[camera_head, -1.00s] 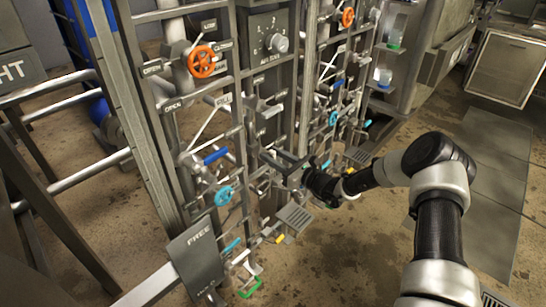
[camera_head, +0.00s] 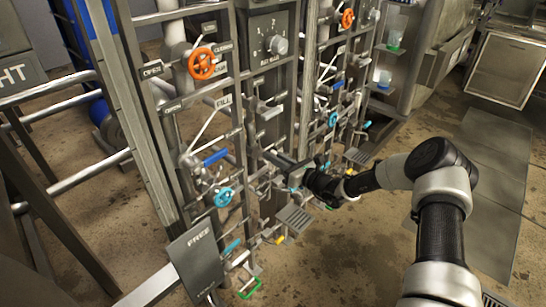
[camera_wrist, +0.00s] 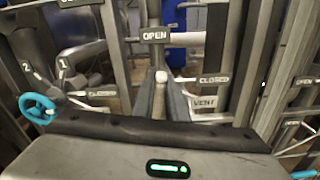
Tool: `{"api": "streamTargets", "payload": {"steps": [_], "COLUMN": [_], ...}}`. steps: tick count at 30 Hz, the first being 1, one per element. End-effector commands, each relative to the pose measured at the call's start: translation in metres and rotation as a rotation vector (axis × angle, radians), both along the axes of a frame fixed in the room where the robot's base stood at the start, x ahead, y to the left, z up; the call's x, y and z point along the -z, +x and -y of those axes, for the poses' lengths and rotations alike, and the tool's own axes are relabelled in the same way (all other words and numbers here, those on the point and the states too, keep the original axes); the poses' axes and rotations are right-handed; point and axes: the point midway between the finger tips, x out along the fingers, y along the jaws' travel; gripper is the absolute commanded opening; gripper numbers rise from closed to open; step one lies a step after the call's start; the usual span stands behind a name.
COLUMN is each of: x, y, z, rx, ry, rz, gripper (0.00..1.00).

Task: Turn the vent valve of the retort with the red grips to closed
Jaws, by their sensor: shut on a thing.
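In the wrist view, my gripper (camera_wrist: 165,100) is shut on a grey lever handle (camera_wrist: 160,80) with a pale rounded end, which shows between the two dark fingers. The handle's end lies just below an OPEN plate (camera_wrist: 155,35). A CLOSED plate (camera_wrist: 215,79) and a VENT plate (camera_wrist: 204,102) are to its right. In the head view, my gripper (camera_head: 292,174) reaches into the pipe rack from the right and hides the handle. I cannot make out red grips on this valve.
Orange handwheels (camera_head: 202,63) and blue handwheels (camera_head: 224,197) stand on the rack around the arm. Upright posts and pipes crowd both sides of my gripper. A FREE sign (camera_head: 195,260) stands at front left. The floor at right (camera_head: 370,240) is clear.

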Motion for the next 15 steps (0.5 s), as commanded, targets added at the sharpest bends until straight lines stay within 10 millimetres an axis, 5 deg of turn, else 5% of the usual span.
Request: {"api": "streamTargets", "payload": {"steps": [15], "x": [0.0049], "y": [0.0068], "z": [0.0058], "rx": [0.001], "ry": [0.3], "rz": [-0.385], "gripper": [0.0]}}
